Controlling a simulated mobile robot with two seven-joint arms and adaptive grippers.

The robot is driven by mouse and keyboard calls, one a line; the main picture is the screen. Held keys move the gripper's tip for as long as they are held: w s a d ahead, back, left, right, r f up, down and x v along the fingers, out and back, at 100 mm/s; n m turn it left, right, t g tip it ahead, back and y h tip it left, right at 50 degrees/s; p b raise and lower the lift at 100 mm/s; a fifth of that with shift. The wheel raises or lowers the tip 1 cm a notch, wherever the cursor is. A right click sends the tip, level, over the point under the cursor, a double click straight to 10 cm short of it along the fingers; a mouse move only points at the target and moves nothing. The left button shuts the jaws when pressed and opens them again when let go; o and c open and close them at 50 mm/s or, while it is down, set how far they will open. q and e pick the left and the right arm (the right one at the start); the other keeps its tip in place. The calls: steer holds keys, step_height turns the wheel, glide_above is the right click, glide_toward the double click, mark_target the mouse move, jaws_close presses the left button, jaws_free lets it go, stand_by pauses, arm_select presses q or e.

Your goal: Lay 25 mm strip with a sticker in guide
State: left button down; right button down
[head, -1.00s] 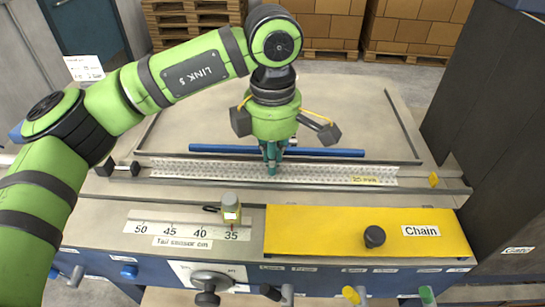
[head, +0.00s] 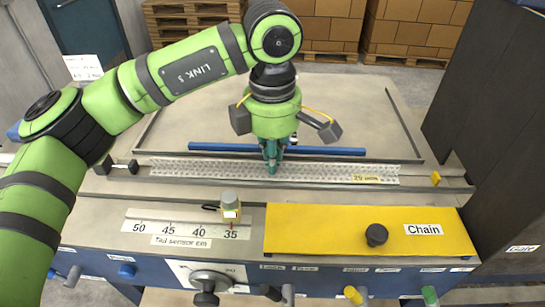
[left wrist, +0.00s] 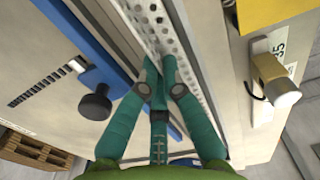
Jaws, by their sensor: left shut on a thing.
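The perforated grey strip (head: 215,170) lies lengthwise along the guide (head: 418,182), a long grey channel across the table. In the left wrist view the teal fingers (left wrist: 163,72) meet at the side of the perforated strip (left wrist: 160,25). The fingers hide the pinched part. Whether the strip rests fully on the guide floor, I cannot tell. My right gripper is not in view.
A blue bar (head: 325,151) runs behind the guide. A dark stop (head: 120,167) is at its left and a yellow stop (head: 436,178) at its right. In front are the tail sensor (head: 231,203) on its scale and the yellow chain cover (head: 320,228) with a black knob.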

arm_select(q)
steer(key=shift+s+f, duration=0.2)
steer(key=shift+f, duration=0.3)
steer(key=c, duration=1.6)
jaws_free()
steer(key=shift+o, duration=1.3)
steer(key=shift+s+d, duration=0.1)
steer(key=shift+d, duration=0.05)
steer(key=shift+r, duration=0.1)
steer(key=shift+w+a+r+p, duration=0.2)
steer(key=shift+r+p, duration=0.2)
steer(key=shift+r, duration=0.35)
steer(key=shift+w+a+r+p, duration=0.1)
steer(key=shift+w+r+p, duration=0.1)
steer(key=shift+r+p, duration=0.4)
steer(key=shift+s+d+r+p, duration=0.15)
steer(key=shift+r+p, duration=0.45)
steer(key=shift+r, duration=1.2)
